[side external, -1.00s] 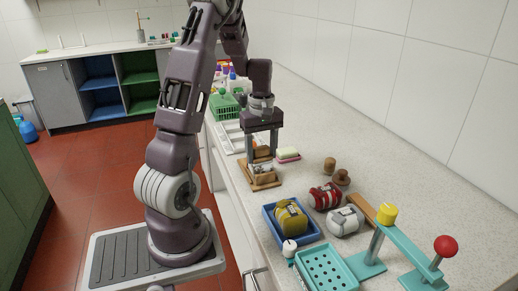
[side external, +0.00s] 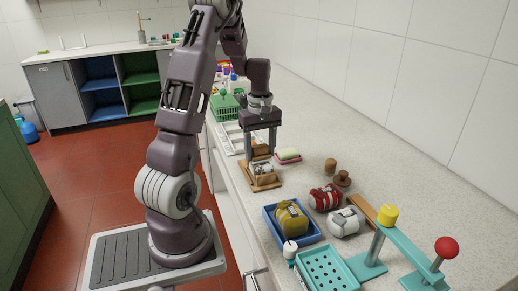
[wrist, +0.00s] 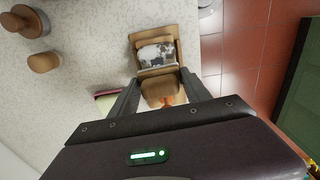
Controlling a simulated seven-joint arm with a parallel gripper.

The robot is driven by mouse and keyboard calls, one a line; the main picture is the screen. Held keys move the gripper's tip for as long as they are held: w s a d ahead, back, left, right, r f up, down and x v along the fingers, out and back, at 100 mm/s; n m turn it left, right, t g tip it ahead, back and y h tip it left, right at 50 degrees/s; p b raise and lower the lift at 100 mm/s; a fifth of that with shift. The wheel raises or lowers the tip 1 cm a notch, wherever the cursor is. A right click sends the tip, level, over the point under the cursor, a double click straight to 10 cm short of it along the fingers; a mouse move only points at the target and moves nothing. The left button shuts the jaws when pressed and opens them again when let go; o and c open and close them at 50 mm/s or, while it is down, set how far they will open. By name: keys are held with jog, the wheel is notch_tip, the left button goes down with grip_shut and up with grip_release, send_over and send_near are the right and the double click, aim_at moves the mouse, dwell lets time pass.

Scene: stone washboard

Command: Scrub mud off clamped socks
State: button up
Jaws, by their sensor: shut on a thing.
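My gripper (side external: 260,150) is shut on a brown wooden brush (wrist: 160,92), which sits between the two fingers. A white sock with dark mud patches (wrist: 157,55) lies on a wooden board (wrist: 172,31), held between wooden bars. In the side view the sock (side external: 262,168) is just in front of and below my fingers, on the board (side external: 265,186). The brush is beside the sock's near end in the wrist view. Whether its underside touches the board or sock is hidden.
A pink-and-cream block (side external: 288,156) lies just right of the board. Brown knobs (side external: 342,178), a red bundle (side external: 325,197), a white bundle (side external: 346,221), a blue tray (side external: 315,237) with a yellow bundle, and a teal lever stand (side external: 408,246) are nearer. A green basket (side external: 224,108) stands behind.

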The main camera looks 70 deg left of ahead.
jog(key=shift+d, duration=1.4)
jog(key=shift+a, duration=2.3)
jog(key=shift+d, duration=2.2)
jog(key=shift+d+r, duration=0.15)
notch_tip(320, 180, up, 8)
